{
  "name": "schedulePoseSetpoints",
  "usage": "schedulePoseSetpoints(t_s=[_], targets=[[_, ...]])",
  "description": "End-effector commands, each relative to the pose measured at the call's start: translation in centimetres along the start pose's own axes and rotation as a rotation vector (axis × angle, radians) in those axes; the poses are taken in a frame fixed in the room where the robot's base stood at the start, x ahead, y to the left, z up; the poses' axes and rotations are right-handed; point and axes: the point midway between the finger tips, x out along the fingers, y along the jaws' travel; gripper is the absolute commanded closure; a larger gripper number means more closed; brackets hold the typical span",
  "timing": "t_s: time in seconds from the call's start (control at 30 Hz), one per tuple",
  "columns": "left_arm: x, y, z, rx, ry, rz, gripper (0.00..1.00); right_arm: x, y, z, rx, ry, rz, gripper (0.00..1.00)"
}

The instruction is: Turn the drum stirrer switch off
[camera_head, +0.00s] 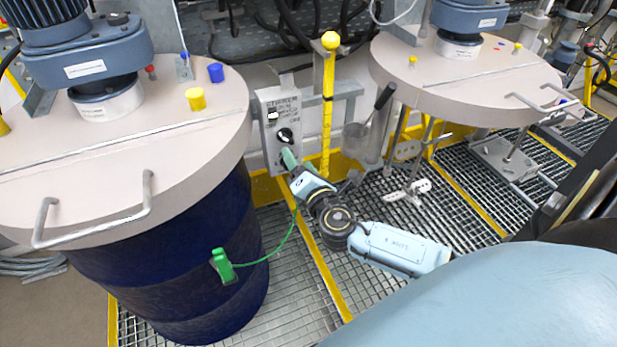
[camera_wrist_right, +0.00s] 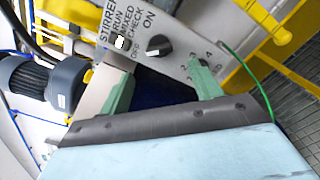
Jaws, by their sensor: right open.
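The stirrer switch panel (camera_head: 270,150) is a grey upright plate between the two drums, lettered "STIRRER". Its black rotary switch (camera_head: 285,136) has a pale mark. In the right wrist view, the knob (camera_wrist_right: 158,45) sits beside "OFF" and "ON" lettering; I cannot tell its exact setting. My right gripper (camera_head: 289,158) is just below the knob in the head view. In the right wrist view its green fingertips (camera_wrist_right: 163,76) are spread apart with nothing between them, and the knob is just beyond them, not gripped. My left gripper is not in view.
A large blue drum (camera_head: 200,260) with a beige lid stands left of the panel; a green clamp (camera_head: 223,266) with a green cable is on its side. A yellow post (camera_head: 328,105) rises right of the panel. Another lidded vessel (camera_head: 470,85) stands right. Grating (camera_head: 400,205) covers the floor.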

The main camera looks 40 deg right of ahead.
Motion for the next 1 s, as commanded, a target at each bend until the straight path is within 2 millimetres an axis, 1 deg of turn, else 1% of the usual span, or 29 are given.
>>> schedulePoseSetpoints(t_s=[0.03,0.1,0.2,0.3,0.5,1.0], targets=[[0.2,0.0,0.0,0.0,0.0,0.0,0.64,-1.1,-0.1,-0.1,0.0,0.003,-0.001,0.36],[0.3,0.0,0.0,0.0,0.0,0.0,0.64,-2.4,-0.1,-0.1,-0.001,0.002,0.0,0.36],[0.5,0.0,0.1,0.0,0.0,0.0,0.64,-3.9,-0.1,-0.1,0.0,0.002,0.0,0.36],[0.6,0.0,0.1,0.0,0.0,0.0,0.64,-4.8,-0.1,-0.1,0.0,0.002,0.001,0.36],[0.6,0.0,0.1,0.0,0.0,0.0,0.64,-5.4,0.0,0.0,-0.001,-0.001,0.001,0.36],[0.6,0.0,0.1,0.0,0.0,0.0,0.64,-5.4,-0.1,-0.1,0.001,0.002,-0.003,0.36]])
